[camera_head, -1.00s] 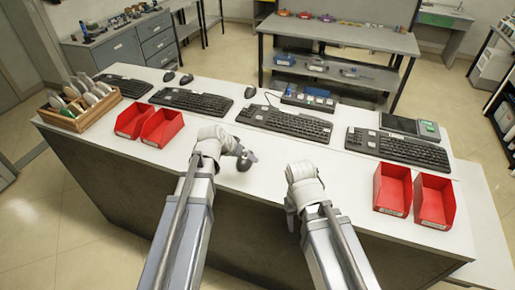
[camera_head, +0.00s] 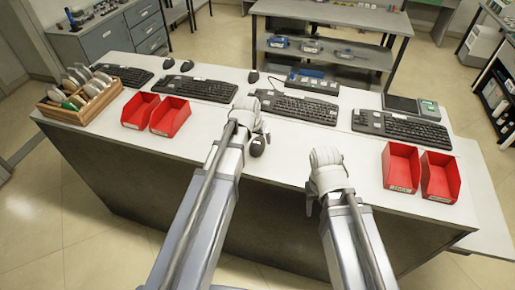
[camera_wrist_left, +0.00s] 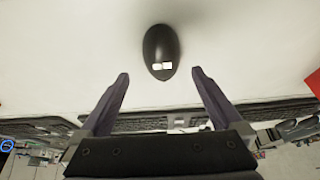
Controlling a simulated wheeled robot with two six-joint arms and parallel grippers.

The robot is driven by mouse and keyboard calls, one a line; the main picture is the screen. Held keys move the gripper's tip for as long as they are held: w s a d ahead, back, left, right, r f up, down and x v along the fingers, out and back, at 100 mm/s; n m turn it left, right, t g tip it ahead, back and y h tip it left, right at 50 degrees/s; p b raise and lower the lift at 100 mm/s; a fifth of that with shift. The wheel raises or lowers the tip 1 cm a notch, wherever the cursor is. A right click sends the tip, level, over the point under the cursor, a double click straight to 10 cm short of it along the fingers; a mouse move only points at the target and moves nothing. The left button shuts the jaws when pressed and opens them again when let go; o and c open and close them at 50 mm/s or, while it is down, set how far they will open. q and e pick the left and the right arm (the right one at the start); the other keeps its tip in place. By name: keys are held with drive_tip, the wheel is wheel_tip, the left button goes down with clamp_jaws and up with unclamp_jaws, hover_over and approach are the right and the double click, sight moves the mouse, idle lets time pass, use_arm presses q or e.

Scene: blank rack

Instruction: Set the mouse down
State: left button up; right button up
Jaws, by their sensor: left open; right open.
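A dark mouse (camera_head: 257,146) is on the white counter, just beyond the counter's front part and beside my left gripper (camera_head: 262,133). In the left wrist view the mouse (camera_wrist_left: 160,52) lies beyond the fingertips, with two small white labels on it. The left fingers (camera_wrist_left: 160,74) are spread apart and empty, and a gap of bare counter shows between them and the mouse. My right gripper (camera_head: 312,200) hangs near the counter's front edge, away from the mouse; its fingers are small and partly hidden.
Keyboards (camera_head: 292,107) line the counter, with other mice (camera_head: 253,77) between them. Red bins (camera_head: 170,117) stand at left and more red bins (camera_head: 401,167) at right. A wooden rack (camera_head: 80,92) of discs is at far left. White counter around the mouse is clear.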

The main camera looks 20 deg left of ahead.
sight(257, 143)
use_arm(q)
drive_tip(key=shift+f, duration=0.15)
drive_tip(key=b+x, duration=0.5)
drive_tip(key=shift+s+a+f, duration=0.15)
drive_tip(key=shift+s+a, duration=0.05)
drive_tip(key=shift+a, duration=0.05)
drive_tip(key=shift+c, duration=0.7)
drive_tip(key=c, duration=1.3)
drive_tip(key=shift+c, duration=0.2)
drive_tip(key=shift+r, duration=0.25)
wheel_tip(257, 143, up, 10)
drive_tip(key=p, duration=1)
drive_tip(key=shift+f, duration=0.1)
